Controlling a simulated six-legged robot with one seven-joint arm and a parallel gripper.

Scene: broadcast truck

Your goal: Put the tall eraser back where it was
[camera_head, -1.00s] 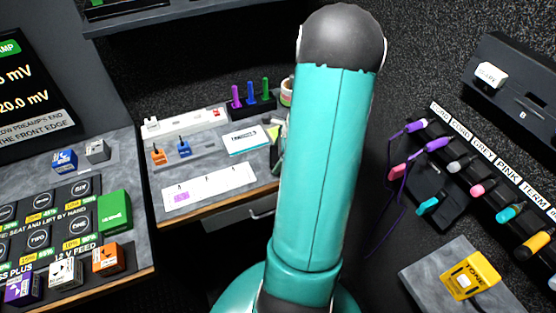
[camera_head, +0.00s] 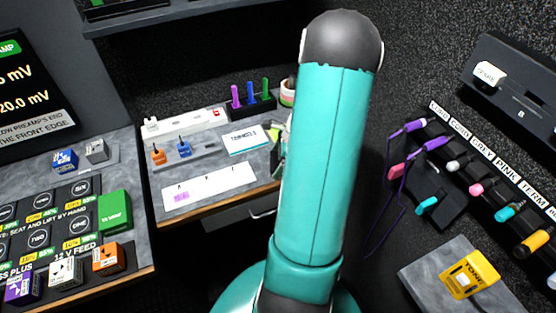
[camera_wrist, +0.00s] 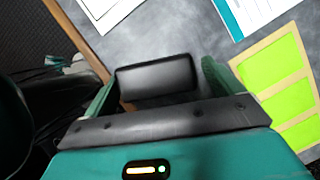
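A black block with rounded edges, which looks like the tall eraser (camera_wrist: 155,80), sits between the two green fingers of my gripper (camera_wrist: 160,78) in the wrist view. The fingers are apart by about the block's length and appear to be closed on its ends. Contact at the right finger is hard to make out. The grey desktop (camera_wrist: 180,30) lies behind the block, and the block overlaps the desk's brown edge in the picture. In the head view my arm hides most of the gripper, and only a bit of it (camera_head: 276,158) shows left of the arm.
A white sheet (camera_head: 208,186) lies near the desk's front edge, with a teal-bordered card (camera_head: 245,140) behind it. A rack (camera_head: 251,104) holds purple and green pens. Boxes (camera_head: 64,271) crowd the left desk. Purple cables (camera_head: 398,190) hang at the right.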

